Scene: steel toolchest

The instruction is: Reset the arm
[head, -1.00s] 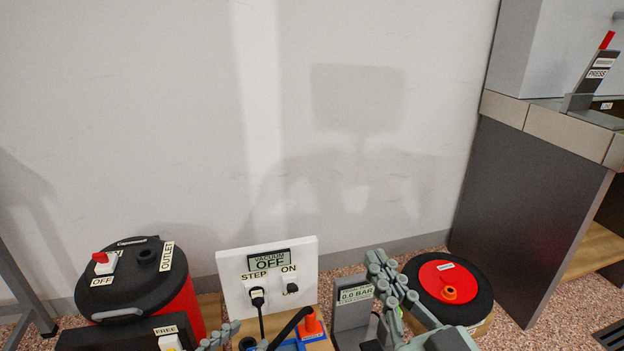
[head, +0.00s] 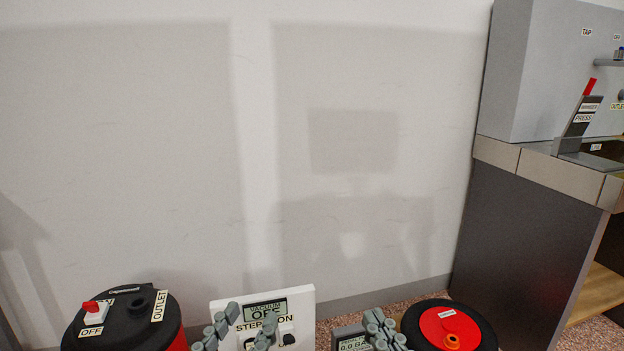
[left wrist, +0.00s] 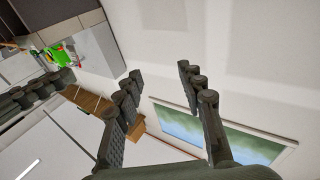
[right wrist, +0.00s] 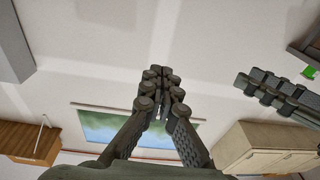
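My left gripper (head: 240,332) is at the bottom edge of the head view, in front of the white vacuum panel. Its fingers are spread with nothing between them, as the left wrist view (left wrist: 160,72) shows. My right gripper (head: 382,332) is to its right, in front of the grey pressure gauge box. In the right wrist view its fingertips (right wrist: 160,74) are together with nothing seen between them. Both hands point upward and hold nothing visible. The rest of both arms is hidden below the head view.
A red and black vacuum canister (head: 135,318) stands at the left. The vacuum panel (head: 302,304) reads OFF. A black wheel with a red hub (head: 450,326) lies right of the gauge box (head: 350,343). A grey bench (head: 520,240) stands at the right. The wall is clear.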

